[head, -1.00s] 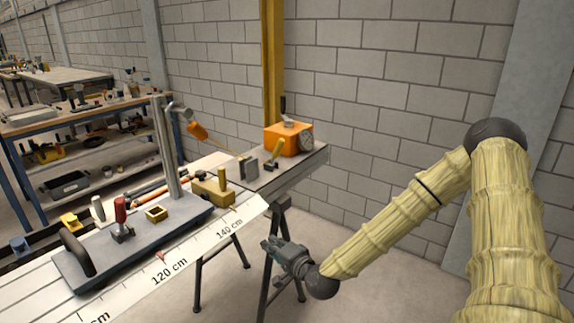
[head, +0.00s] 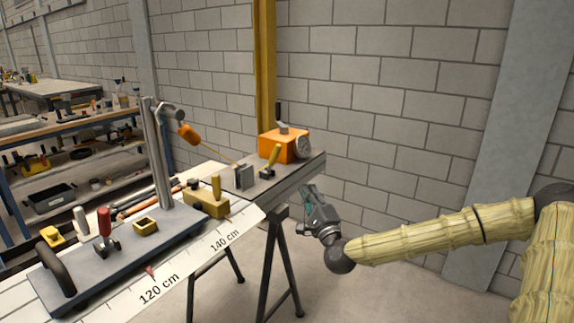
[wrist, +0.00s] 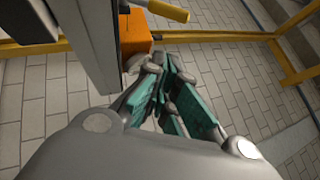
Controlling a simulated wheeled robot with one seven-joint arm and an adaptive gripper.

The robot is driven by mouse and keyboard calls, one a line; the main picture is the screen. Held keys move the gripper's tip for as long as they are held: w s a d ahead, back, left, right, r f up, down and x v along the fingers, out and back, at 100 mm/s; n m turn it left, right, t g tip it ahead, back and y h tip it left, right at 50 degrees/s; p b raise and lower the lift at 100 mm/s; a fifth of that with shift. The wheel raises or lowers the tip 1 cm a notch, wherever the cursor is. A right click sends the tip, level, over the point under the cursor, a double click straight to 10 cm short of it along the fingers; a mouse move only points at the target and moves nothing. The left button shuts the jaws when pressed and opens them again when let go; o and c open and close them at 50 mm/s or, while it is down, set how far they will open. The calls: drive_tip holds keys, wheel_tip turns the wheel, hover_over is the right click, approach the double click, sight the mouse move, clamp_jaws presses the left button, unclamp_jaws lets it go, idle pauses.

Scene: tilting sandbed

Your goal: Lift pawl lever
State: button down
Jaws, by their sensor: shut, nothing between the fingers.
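No part is marked as the pawl lever, and I cannot tell for certain which one it is. A lever with a yellow handle (head: 270,159) stands tilted on the grey bed near its far end, beside the orange box (head: 278,147). In the wrist view a yellow handle (wrist: 166,10) crosses the top edge, with the orange box (wrist: 133,30) below it. My gripper (head: 308,190) is shut and empty, beside the right edge of the bed and lower than the lever, apart from it. Its closed fingers also show in the wrist view (wrist: 158,65).
The grey bed (head: 300,178) rests on a dark trestle (head: 281,262). A yellow-handled brass block (head: 206,204), a red-knobbed part (head: 104,222) and a steel post (head: 160,160) stand to the left. A yellow column (head: 263,70) rises behind. The floor right of the bed is clear.

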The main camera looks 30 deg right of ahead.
sight(272, 160)
drive_tip(key=a+x, duration=0.3)
drive_tip(key=x, duration=0.9)
drive_tip(key=shift+w+d+r, duration=0.25)
drive_tip(key=shift+w+r, duration=0.1)
drive_tip(key=shift+w, duration=0.25)
drive_tip(key=shift+w+a+r+p, duration=0.1)
drive_tip(key=shift+r+p, duration=0.05)
drive_tip(key=shift+p, duration=0.2)
drive_tip(key=shift+r+n+g+y, duration=0.15)
drive_tip(key=shift+n+g+y, duration=0.15)
